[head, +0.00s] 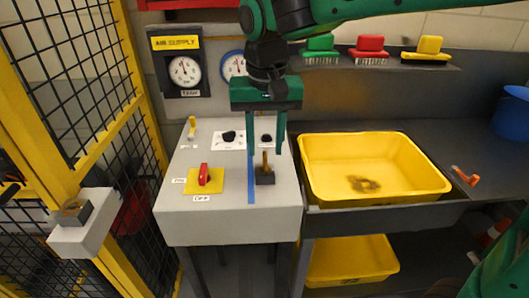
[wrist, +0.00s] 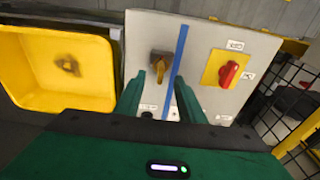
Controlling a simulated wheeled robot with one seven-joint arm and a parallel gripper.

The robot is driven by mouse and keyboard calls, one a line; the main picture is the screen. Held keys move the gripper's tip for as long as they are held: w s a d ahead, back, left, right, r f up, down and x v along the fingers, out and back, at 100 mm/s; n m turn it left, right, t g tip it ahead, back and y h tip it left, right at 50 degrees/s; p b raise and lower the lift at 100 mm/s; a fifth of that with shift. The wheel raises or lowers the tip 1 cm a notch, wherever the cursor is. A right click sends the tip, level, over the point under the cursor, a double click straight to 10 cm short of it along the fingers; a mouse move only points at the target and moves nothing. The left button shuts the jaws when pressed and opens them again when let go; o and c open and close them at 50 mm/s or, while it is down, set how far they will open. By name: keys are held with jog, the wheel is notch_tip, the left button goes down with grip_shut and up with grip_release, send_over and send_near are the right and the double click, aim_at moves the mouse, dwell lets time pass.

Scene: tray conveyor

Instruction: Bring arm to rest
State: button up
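My gripper (head: 266,152) hangs pointing down over the right part of a grey control box (head: 227,219). Its two green fingers are apart with nothing held between them. A small brown-yellow lever on a black base (head: 265,176) stands on the box just below the fingertips. In the wrist view my gripper (wrist: 160,80) has its fingers spread, and the lever (wrist: 160,64) shows between and beyond the tips. How much height separates them I cannot tell. My green and black arm comes in from the upper right in the head view.
The box also bears a red switch on a yellow plate (head: 204,178), a blue stripe (head: 251,190) and black knobs. A yellow tray (head: 421,188) sits to the right, brushes (head: 369,47) on a shelf behind, yellow-framed fencing (head: 135,80) left.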

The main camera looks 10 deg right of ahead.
jog(key=r, duration=0.6)
jog(key=shift+s+r, duration=0.15)
jog(key=shift+s, duration=0.15)
jog(key=s+d+f+m, duration=0.1)
jog(key=d+f, duration=0.2)
jog(key=d, duration=0.7)
jog(key=s+d+f+m, duration=0.2)
jog(key=d, duration=0.9)
jog(key=s+d+f+m, duration=0.1)
jog(key=s+d+f, duration=0.4)
jog(key=s+d, duration=0.2)
jog(key=s+d+f+m+g, duration=0.1)
jog(key=s+d+f, duration=0.4)
jog(key=s, duration=0.5)
jog(key=d+m, duration=0.1)
jog(key=d, duration=0.1)
jog(key=shift+d+f, duration=0.35)
jog(key=shift+f, duration=0.05)
jog(key=shift+w, duration=0.1)
jog(key=shift+w+f+g, duration=0.2)
jog(key=shift+w+g, duration=0.1)
jog(key=shift+w, duration=0.3)
